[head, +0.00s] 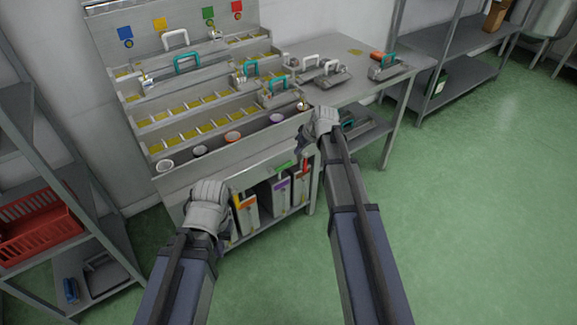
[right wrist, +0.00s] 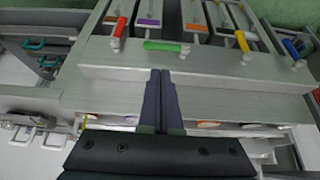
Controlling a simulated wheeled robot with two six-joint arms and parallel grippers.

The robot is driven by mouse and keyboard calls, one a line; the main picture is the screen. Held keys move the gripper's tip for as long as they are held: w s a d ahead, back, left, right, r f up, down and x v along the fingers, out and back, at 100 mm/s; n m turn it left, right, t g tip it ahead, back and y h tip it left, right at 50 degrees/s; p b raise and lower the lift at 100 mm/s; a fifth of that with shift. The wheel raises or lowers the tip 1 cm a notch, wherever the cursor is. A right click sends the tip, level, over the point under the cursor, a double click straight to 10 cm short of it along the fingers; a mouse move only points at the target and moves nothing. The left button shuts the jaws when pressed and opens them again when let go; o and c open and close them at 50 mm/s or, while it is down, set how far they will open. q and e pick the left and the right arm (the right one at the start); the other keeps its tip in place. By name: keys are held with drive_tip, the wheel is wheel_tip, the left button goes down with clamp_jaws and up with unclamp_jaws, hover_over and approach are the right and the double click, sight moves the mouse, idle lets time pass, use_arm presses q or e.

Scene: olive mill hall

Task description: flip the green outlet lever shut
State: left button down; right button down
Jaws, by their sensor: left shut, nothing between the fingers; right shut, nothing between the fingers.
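The green outlet lever (right wrist: 165,46) lies sideways along the front edge of the bench in the right wrist view. It shows as a small green bar in the head view (head: 284,168). My right gripper (right wrist: 160,72) is shut and empty, its fingertips just short of the green lever, with a small apparent gap. In the head view the right gripper (head: 304,146) is at the bench's front right. My left gripper (head: 206,208) is shut at the front left of the bench; its fingertips are mostly hidden behind the hand.
A red lever (right wrist: 118,32), a yellow lever (right wrist: 242,42) and a blue lever (right wrist: 291,50) sit along the same edge. Several tagged cans (head: 246,212) stand below. A side table (head: 395,82) is at right, a red crate (head: 38,228) at left. The green floor at right is clear.

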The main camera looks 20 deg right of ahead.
sight(287, 164)
drive_tip(key=shift+w+d, duration=0.2)
drive_tip(key=shift+d, duration=0.1)
drive_tip(key=shift+f, duration=0.1)
drive_tip(key=b+x, duration=1.1)
drive_tip(key=x, duration=0.2)
drive_tip(key=shift+w+a+f+b, duration=0.1)
drive_tip(key=shift+w+f+b, duration=0.2)
drive_tip(key=shift+b, duration=0.3)
drive_tip(key=shift+f, duration=0.1)
